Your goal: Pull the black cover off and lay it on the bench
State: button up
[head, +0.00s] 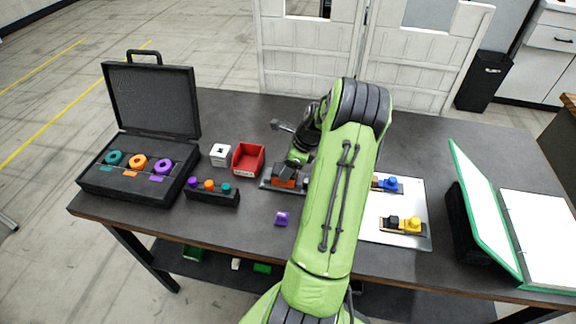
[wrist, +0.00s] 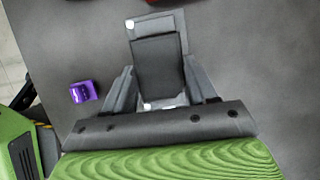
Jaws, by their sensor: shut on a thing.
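The black cover (wrist: 160,68) is a dark rectangular block between the two fingers of my gripper (wrist: 160,88) in the wrist view. The fingers press on its left and right sides. A grey plate (wrist: 152,24) shows beyond and around it; I cannot tell whether the cover still touches it. In the head view my gripper (head: 291,166) is low over the grey pallet (head: 268,185), left of my green arm. An orange part (head: 285,182) shows just under the gripper. The cover is mostly hidden there.
A red bin (head: 248,160), a white block (head: 220,154) and a holder with coloured knobs (head: 212,196) stand left. A purple piece (head: 281,218) lies in front. An open black case (head: 150,110) is far left. A white board (head: 395,232) and green-edged stand (head: 483,210) are right. Bare bench lies front-left.

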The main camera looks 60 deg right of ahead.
jog(key=shift+w+d+r+p, duration=0.15)
jog(key=shift+r+p, duration=0.15)
jog(key=shift+r, duration=0.1)
jog(key=shift+r, duration=0.25)
jog(key=shift+c, duration=0.5)
jog(key=shift+r+p, duration=0.35)
jog(key=shift+p, duration=0.15)
notch_tip(320, 180, up, 4)
jog(key=p, duration=0.4)
jog(key=shift+r, duration=0.1)
jog(key=shift+s+f, duration=0.2)
jog(key=shift+f, duration=0.05)
